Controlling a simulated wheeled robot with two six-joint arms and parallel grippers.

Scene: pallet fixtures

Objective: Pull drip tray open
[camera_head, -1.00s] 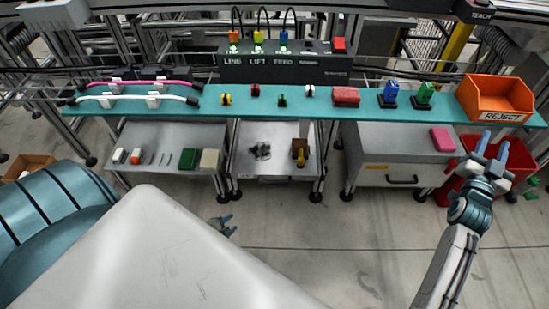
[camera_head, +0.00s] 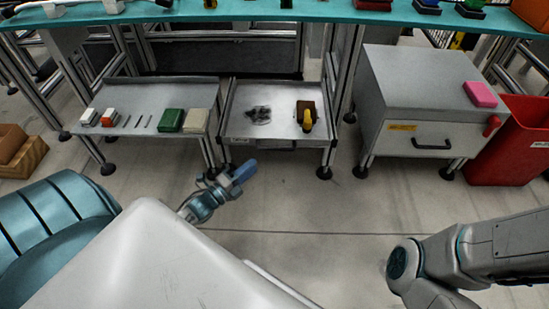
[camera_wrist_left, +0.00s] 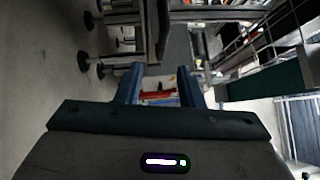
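The drip tray is most likely the shallow grey metal tray (camera_head: 282,136) on the middle stand below the teal shelf. It holds a dark patch (camera_head: 258,114) and a brown block with a yellow part (camera_head: 306,118). A small dark recess shows at the middle of its front edge. My left gripper (camera_head: 240,174) is in front of the tray's left front corner, apart from it in the picture. In the left wrist view its two blue fingers (camera_wrist_left: 158,88) are spread with nothing held between them. My right arm comes in at the right, but its gripper is out of view.
A side table (camera_head: 150,127) at left holds a green block and small parts. A grey drawer cabinet (camera_head: 425,95) with a black handle stands right, with a pink block (camera_head: 481,94) on top. A red bin (camera_head: 517,140) is beside it. The floor (camera_head: 300,215) in front is clear.

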